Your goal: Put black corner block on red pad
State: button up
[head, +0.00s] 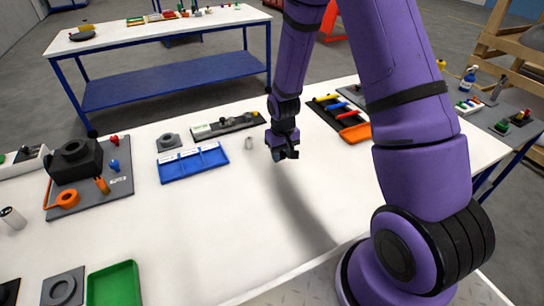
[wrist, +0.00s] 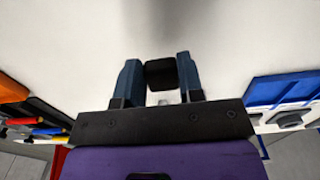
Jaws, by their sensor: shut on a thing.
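My gripper (head: 284,153) is above the middle of the white table in the head view. In the wrist view its two blue-grey fingers (wrist: 159,80) are shut on a small black block (wrist: 161,74), the black corner block. The block sits between the fingertips, with plain white tabletop behind it. In the head view the block is too small and dark to tell from the gripper's tip. I cannot make out a red pad for certain in either view.
A blue tray (head: 193,163) lies left of the gripper, with a small pale cylinder (head: 248,143) between them. A dark tool board (head: 340,113) and an orange tray (head: 356,133) lie right. A grey board (head: 120,185) and green tray (head: 115,284) are further left. The front-middle table is clear.

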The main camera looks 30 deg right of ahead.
aim_at(273, 163)
jog(key=w, duration=0.2)
jog(key=w+a, duration=0.1)
jog(key=w, duration=0.1)
jog(key=shift+a+f, duration=0.1)
jog(key=shift+f, duration=1.85)
jog(key=o, duration=0.9)
jog(key=shift+f, duration=0.1)
